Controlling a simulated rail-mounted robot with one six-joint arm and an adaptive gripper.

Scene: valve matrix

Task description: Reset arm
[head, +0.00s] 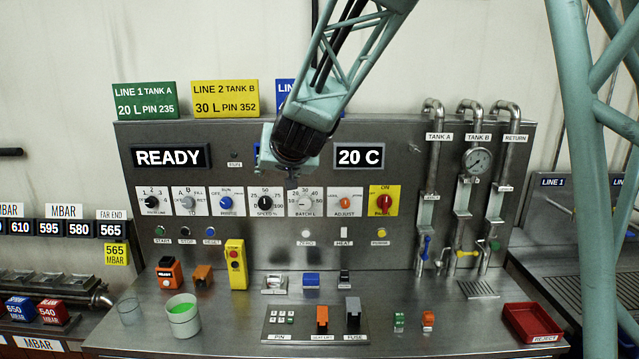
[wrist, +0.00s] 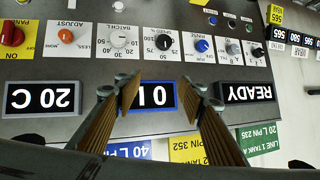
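My arm comes down from the top of the head view, and its end (head: 296,150) hangs in front of the control panel (head: 230,135), covering the middle display. In the wrist view, which is upside down, my gripper (wrist: 158,85) has its two fingers apart with nothing between them. The middle display (wrist: 152,96) shows behind the gap between the fingers. The READY display (head: 171,157) is to the left of my arm and the 20 C display (head: 359,156) to the right. The fingers are not clearly visible in the head view.
A row of knobs (head: 265,202) sits below the displays. Pipes with valves (head: 468,190) stand at the right. On the bench are a cup with green contents (head: 183,314), a yellow button box (head: 236,262), a pin panel (head: 279,325) and a red reject tray (head: 533,322).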

